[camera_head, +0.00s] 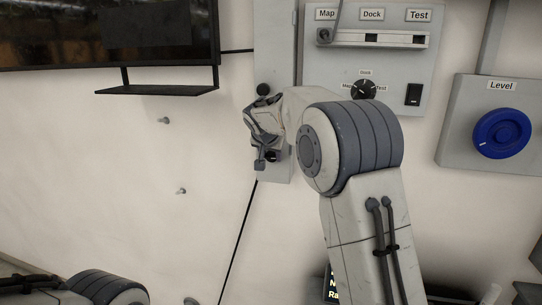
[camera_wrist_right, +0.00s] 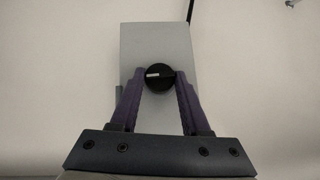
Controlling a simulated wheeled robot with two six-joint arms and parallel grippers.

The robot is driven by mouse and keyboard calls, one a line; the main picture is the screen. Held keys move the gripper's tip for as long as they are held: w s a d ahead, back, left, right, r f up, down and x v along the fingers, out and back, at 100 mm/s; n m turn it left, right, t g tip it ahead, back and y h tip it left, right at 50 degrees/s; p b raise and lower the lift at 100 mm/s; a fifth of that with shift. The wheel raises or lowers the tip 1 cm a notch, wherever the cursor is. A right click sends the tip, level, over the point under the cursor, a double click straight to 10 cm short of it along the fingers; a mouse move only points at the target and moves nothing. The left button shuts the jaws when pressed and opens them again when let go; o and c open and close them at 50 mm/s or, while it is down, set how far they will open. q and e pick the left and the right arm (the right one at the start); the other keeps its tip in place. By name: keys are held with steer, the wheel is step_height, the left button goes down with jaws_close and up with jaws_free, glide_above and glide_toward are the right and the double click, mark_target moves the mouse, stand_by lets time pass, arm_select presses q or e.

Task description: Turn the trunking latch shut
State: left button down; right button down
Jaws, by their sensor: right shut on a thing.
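The trunking (camera_head: 274,45) is a grey upright strip on the wall left of the control panel. Its latch is a round black knob near its lower end; it shows in the wrist view (camera_wrist_right: 159,83) with a short white mark lying nearly level. My right gripper (camera_head: 266,155) is at the lower end of the trunking. In the wrist view its two purple fingers (camera_wrist_right: 160,74) are closed on opposite sides of the knob. In the head view the gripper partly hides this knob. My left gripper is out of view; only part of its arm shows at the lower left.
Another black knob (camera_head: 263,89) sits higher on the trunking. A panel (camera_head: 320,75) with a Map/Dock/Test dial (camera_head: 363,89) and a black switch (camera_head: 413,95) is close on the right. A blue Level knob (camera_head: 502,133) is further right. A black shelf (camera_head: 170,90) and small wall pegs are left.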

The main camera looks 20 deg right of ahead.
steer(key=shift+w+a+n+g+h, duration=0.2)
steer(key=shift+n+g+h, duration=0.2)
steer(key=shift+h, duration=0.3)
steer(key=shift+a+r+n+g+h, duration=0.1)
steer(key=shift+n+g+h, duration=0.3)
steer(key=shift+h, duration=0.2)
steer(key=h+p, duration=0.1)
steer(key=n+g+h, duration=0.1)
steer(key=shift+w+a+n+h+p, duration=0.1)
steer(key=shift+a+n+h+p, duration=0.05)
steer(key=shift+n+h+p, duration=0.2)
steer(key=shift+w+a+f+n+g+h+p, duration=0.1)
steer(key=shift+n+g+h+p, duration=0.25)
steer(key=shift+h, duration=0.3)
steer(key=shift+a+f+n+g+h+p, duration=0.1)
steer(key=shift+n+g+h+p, duration=0.15)
steer(key=shift+n+g+h, duration=0.25)
steer(key=shift+f+n+h, duration=0.2)
steer(key=shift+n+h, duration=0.4)
steer(key=shift+h, duration=0.4)
steer(key=shift+w+f+n+h, duration=0.1)
steer(key=shift+f+n+h, duration=0.1)
steer(key=shift+n+h, duration=0.85)
steer(key=shift+h, duration=0.25)
steer(key=shift+c, duration=1.9)
jaws_free()
steer(key=shift+g, duration=0.25)
